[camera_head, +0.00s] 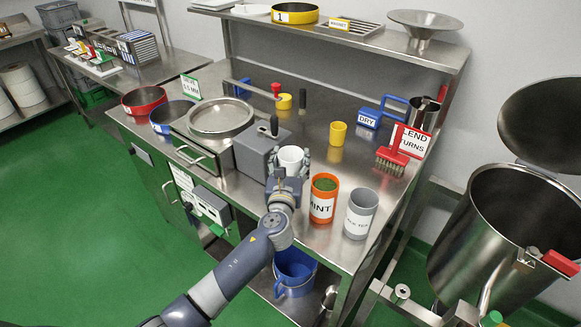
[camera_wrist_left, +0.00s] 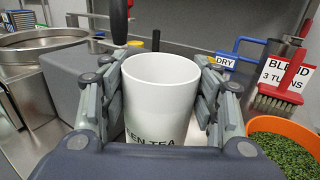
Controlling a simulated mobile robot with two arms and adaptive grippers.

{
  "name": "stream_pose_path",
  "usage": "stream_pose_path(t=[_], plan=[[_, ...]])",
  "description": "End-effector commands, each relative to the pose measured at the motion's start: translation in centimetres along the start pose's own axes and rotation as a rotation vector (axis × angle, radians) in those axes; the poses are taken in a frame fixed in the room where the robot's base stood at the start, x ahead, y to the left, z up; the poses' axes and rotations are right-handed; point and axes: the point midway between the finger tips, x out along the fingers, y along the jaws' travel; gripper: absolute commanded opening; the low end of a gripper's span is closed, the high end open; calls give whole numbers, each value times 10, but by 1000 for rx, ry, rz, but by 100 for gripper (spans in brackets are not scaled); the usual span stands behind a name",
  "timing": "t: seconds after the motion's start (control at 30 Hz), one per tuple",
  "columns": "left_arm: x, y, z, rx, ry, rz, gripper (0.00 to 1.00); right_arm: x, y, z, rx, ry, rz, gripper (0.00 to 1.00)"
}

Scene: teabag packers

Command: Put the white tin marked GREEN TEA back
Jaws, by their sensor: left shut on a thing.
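The white tin (camera_head: 291,157) is between the fingers of my left gripper (camera_head: 287,165), above the steel bench beside the grey box. In the left wrist view the tin (camera_wrist_left: 160,95) looks upright, its open rim facing up, with part of the lettering "EN TEA" showing low on its side. The left gripper's fingers (camera_wrist_left: 163,100) close on both sides of it. The tin's base is hidden by the gripper, so I cannot tell whether it touches the bench. My right gripper is not in view.
An orange MINT tin (camera_head: 323,198) with green leaf and a grey labelled tin (camera_head: 360,213) stand just right of the gripper. The grey box (camera_head: 257,150) with a black-handled lever is close on the left. A yellow cup (camera_head: 338,133) and red brush (camera_head: 392,160) stand behind.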

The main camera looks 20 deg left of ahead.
Motion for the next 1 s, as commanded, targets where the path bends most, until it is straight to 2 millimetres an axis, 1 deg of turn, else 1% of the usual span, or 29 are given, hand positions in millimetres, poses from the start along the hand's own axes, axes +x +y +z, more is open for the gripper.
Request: stream_pose_path(t=[0.03, 0.13, 0.43, 0.53, 0.57, 0.6, 0.9, 1.0], plan=[[-1, 0, -13, 2, 6, 1, 32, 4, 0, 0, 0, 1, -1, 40], [-1, 0, -23, 2, 4, 1, 32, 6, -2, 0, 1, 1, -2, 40], [-1, 0, -25, 1, 2, 0, 32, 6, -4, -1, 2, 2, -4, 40], [-1, 0, -28, 1, 2, 0, 32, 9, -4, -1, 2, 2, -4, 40], [-1, 0, -29, 1, 2, 0, 59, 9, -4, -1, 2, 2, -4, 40], [-1, 0, -28, 1, 2, 0, 65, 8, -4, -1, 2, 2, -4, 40], [-1, 0, -27, 1, 2, 0, 65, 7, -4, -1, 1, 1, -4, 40], [-1, 0, -23, 1, 2, 0, 65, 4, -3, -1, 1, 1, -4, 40]])
